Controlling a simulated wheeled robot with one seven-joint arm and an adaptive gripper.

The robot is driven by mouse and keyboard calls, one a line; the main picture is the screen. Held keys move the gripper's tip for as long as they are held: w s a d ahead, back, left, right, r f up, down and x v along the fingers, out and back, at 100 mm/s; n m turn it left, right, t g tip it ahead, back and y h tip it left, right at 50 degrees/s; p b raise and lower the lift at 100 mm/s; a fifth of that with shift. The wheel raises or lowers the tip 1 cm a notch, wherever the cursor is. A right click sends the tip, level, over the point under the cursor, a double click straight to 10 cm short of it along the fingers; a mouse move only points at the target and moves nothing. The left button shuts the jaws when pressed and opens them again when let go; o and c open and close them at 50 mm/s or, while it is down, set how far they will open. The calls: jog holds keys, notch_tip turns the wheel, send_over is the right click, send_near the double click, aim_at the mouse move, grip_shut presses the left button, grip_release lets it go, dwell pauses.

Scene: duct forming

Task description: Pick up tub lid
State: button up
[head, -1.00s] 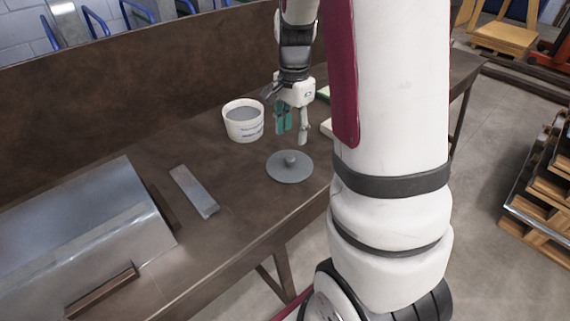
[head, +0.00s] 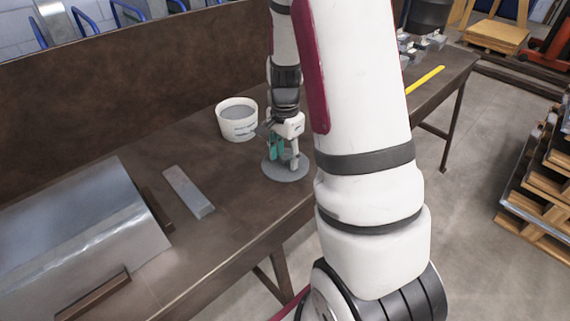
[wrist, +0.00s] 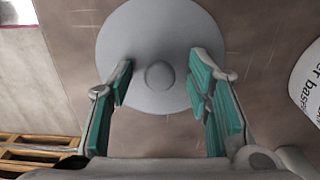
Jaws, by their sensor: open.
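The tub lid (head: 287,172) is a flat grey disc with a round knob in its middle, lying on the brown workbench. In the wrist view the lid (wrist: 160,30) fills the upper middle, and its knob (wrist: 159,75) sits between my fingers. My gripper (head: 284,158) is right above the lid in the head view, pointing down and hiding the knob. In the wrist view my gripper (wrist: 162,85) is open, with teal pads on either side of the knob and a gap on both sides.
A white tub (head: 238,120) with grey contents stands just behind and left of the lid. A metal bar (head: 188,192) and a bent sheet-metal piece (head: 80,235) lie to the left. A yellow strip (head: 425,80) lies at the right. The bench's front edge is close to the lid.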

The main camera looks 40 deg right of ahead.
grip_shut()
jog(key=shift+r, duration=0.1)
